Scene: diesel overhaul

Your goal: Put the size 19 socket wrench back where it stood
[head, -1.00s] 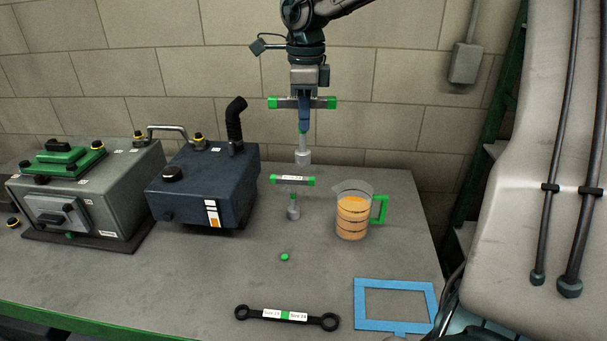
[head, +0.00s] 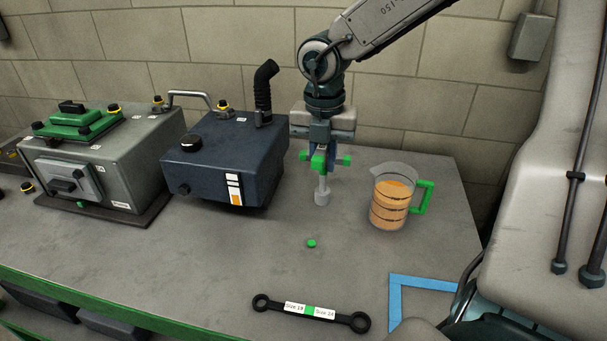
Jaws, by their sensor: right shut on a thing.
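My right gripper (head: 325,150) is low over the table and shut on a socket wrench (head: 322,185), a T-shaped tool with green handle ends, a grey shaft and a grey socket at the bottom. The wrench is upright, its socket at or near the tabletop; I cannot tell whether it touches. Its size marking is not readable. Only one shaft and socket show, and I cannot tell a second socket wrench apart at this spot; it may be hidden. My left gripper is not in view.
A measuring jug (head: 391,198) of orange liquid stands close on the right. A dark blue tank (head: 222,165) is close on the left, with a grey box (head: 100,165) beyond. A small green disc (head: 311,243), a double-ended wrench (head: 310,311) and a blue frame (head: 396,300) lie in front.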

